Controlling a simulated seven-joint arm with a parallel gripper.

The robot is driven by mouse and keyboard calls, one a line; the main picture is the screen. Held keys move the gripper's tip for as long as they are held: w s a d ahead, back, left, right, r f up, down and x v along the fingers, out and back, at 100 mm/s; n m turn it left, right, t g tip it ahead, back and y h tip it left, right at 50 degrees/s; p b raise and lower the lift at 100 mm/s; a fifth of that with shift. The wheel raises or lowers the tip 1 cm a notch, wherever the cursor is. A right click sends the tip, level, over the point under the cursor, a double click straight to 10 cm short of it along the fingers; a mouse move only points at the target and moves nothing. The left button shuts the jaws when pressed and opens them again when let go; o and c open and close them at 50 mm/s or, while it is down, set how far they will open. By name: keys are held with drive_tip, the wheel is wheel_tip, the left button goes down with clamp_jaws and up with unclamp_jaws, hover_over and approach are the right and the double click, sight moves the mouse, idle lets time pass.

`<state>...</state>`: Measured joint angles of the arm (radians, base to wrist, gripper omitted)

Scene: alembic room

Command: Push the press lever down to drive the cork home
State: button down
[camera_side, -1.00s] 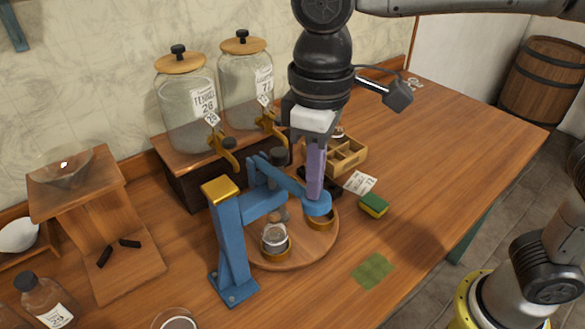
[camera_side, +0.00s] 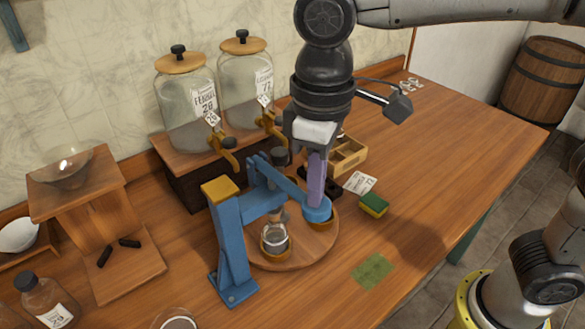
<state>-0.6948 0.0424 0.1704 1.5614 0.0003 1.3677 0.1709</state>
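The blue press (camera_side: 232,243) stands on the table, its post bolted down at the left of a round wooden board (camera_side: 290,257). Its blue lever (camera_side: 281,182) slopes down to the right and ends in a round blue pad (camera_side: 317,210). A small glass vessel (camera_side: 275,238) stands on the board below the press head. A cork in its neck is too small to make out. My gripper (camera_side: 317,195) points down with its purple fingers at the pad, seemingly touching it. The fingers overlap in this view, so their gap is hidden.
Two large glass jars (camera_side: 188,108) with brass taps stand on a wooden shelf behind the press. A wooden compartment box (camera_side: 348,157), a label card (camera_side: 360,182) and a green-yellow sponge (camera_side: 373,204) lie to the right. A green cloth patch (camera_side: 371,271) lies in front. The right of the table is clear.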

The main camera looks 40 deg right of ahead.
drive_tip(key=shift+s, duration=0.1)
drive_tip(key=shift+f, duration=0.65)
idle(0.4)
drive_tip(key=shift+f, duration=0.45)
idle(0.4)
wheel_tip(320, 180, up, 10)
idle(0.8)
